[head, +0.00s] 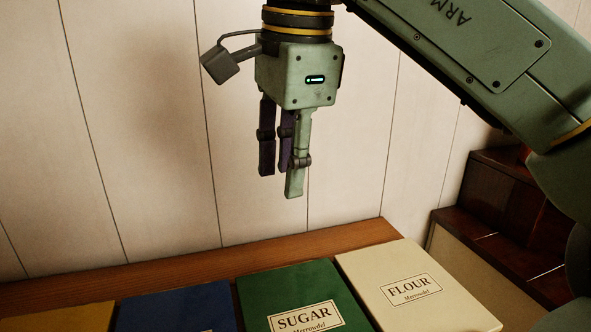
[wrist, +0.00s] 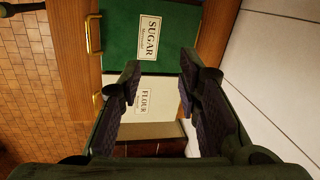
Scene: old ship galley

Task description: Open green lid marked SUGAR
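The green lid marked SUGAR (head: 288,284) lies flat and closed in the wooden counter, at the bottom middle of the head view and cut off by its lower edge. In the wrist view the green lid (wrist: 178,58) fills the upper middle, with its label turned sideways. A brass handle (wrist: 92,33) is at its left edge there. My gripper (head: 281,182) hangs fingers-down above and behind the lids, near the wall. In the wrist view my gripper (wrist: 160,73) has its fingers wide apart with nothing between them.
A cream FLOUR lid (head: 385,262) lies right of the green one; a blue lid (head: 180,305) and a yellow lid (head: 65,318) lie left. The wooden counter (head: 330,239) meets a pale panelled wall (head: 150,130). Dark wooden steps (head: 500,205) stand at right.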

